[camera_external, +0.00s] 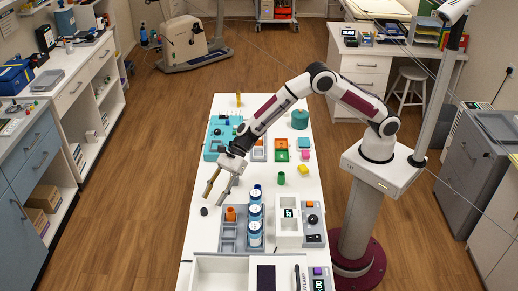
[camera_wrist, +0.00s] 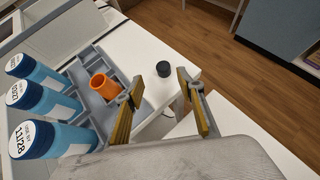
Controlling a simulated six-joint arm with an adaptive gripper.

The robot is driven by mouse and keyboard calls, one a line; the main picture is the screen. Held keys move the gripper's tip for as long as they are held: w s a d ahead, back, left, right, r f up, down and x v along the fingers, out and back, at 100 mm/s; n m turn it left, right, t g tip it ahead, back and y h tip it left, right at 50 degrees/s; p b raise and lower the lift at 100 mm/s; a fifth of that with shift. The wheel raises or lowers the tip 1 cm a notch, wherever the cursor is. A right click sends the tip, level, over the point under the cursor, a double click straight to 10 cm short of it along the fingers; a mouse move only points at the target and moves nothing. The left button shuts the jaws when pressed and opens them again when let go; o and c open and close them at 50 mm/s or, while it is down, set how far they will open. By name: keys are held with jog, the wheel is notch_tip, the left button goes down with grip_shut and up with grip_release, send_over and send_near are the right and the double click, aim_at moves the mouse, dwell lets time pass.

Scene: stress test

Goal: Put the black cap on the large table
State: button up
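The small black cap (camera_external: 204,211) sits on the long white table (camera_external: 205,238), close to its left edge. It also shows in the wrist view (camera_wrist: 163,69), upright on the white surface, beyond the fingertips and roughly between them. My gripper (camera_external: 220,191) is above the table's left side, a little behind the cap in the external view. In the wrist view my gripper (camera_wrist: 160,103) has its two tan-padded fingers spread wide with nothing between them. The cap is apart from both fingers.
A grey compartment tray (camera_external: 228,245) holds an orange cup (camera_external: 230,214) and three blue bottles (camera_external: 255,212) to the right of the cap. A white device (camera_external: 288,238) stands further right. A green cylinder (camera_external: 281,178) stands mid-table. The tabletop immediately around the cap is clear.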

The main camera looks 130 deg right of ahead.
aim_at(204, 209)
jog(key=shift+d+x, duration=0.1)
jog(key=shift+x, duration=0.6)
jog(key=shift+d+x, duration=0.15)
jog(key=shift+x, duration=1.75)
jog(key=shift+w+r, duration=0.15)
jog(key=c, duration=0.8)
